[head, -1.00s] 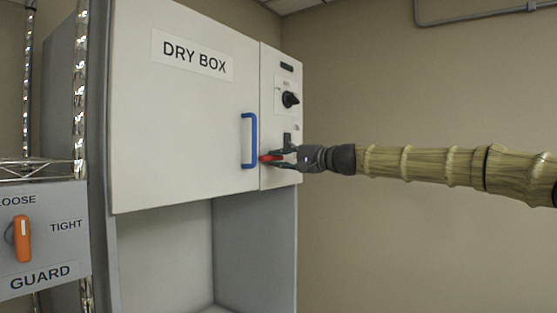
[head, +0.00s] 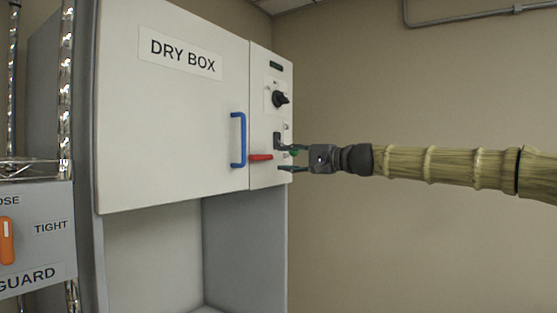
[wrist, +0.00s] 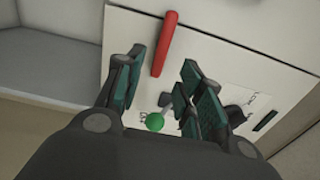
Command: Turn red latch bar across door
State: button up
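The red latch bar (head: 260,157) lies nearly level on the dry box front. Its left end reaches the seam between the white door (head: 170,110) and the narrow side panel. In the wrist view, the red bar (wrist: 164,43) shows just beyond my fingertips. My gripper (head: 290,157) is open and empty, to the right of the bar and apart from it. Its spread fingers also show in the wrist view (wrist: 163,62). A small green round part (wrist: 155,122) shows between the fingers; the fingers partly hide the panel there.
A blue door handle (head: 238,140) stands out left of the bar. A black knob (head: 279,98) and a dark fitting (head: 277,140) sit on the side panel above it. A guard box with an orange switch (head: 7,242) is at the left. The space right of the cabinet is clear.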

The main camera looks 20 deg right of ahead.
jog(key=shift+v, duration=2.55)
jog(key=shift+f, duration=0.1)
